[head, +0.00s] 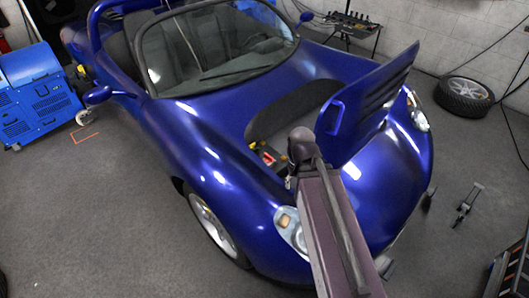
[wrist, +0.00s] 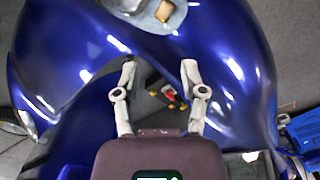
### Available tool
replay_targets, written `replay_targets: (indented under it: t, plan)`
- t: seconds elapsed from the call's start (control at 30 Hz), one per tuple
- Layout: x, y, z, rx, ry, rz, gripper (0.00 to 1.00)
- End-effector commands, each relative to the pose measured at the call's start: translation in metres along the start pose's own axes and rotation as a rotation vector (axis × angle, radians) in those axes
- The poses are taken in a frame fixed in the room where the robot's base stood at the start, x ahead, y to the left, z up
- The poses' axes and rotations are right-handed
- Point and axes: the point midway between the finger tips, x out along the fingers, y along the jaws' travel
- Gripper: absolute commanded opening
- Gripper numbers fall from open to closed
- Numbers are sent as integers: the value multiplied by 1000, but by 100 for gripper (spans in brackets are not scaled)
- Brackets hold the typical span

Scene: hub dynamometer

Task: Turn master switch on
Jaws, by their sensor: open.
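A small red part with yellow pieces beside it, which looks like the master switch (head: 268,158), sits in the open front compartment of the blue car (head: 190,140). It also shows in the wrist view (wrist: 170,96), between the two fingers. My gripper (wrist: 158,70) is open and empty, with its fingers spread on either side of the compartment opening. I cannot tell how far it is above the switch. In the head view my arm hides most of the gripper. The switch's position is too small to read.
The raised front lid (head: 372,100) stands just right of my arm. A blue machine (head: 40,95) is at the left. A loose wheel (head: 464,92) and a small cart (head: 350,25) are at the back right. The grey floor around the car is mostly clear.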

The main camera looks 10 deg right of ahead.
Motion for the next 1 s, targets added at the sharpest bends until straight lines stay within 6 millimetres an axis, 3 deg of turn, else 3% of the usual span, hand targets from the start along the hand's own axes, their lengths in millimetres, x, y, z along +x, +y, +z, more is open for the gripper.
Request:
replay_targets:
  t: [0.5, 0.67, 0.87, 1.0]
  plan:
    - [0, 0, 0, 0, 0, 0, 54]
    - [6, 0, -11, -11, 0, 0, 54]
    - [27, -6, -53, -63, 0, 0, 54]
    - [51, -8, -102, -128, 0, 0, 54]
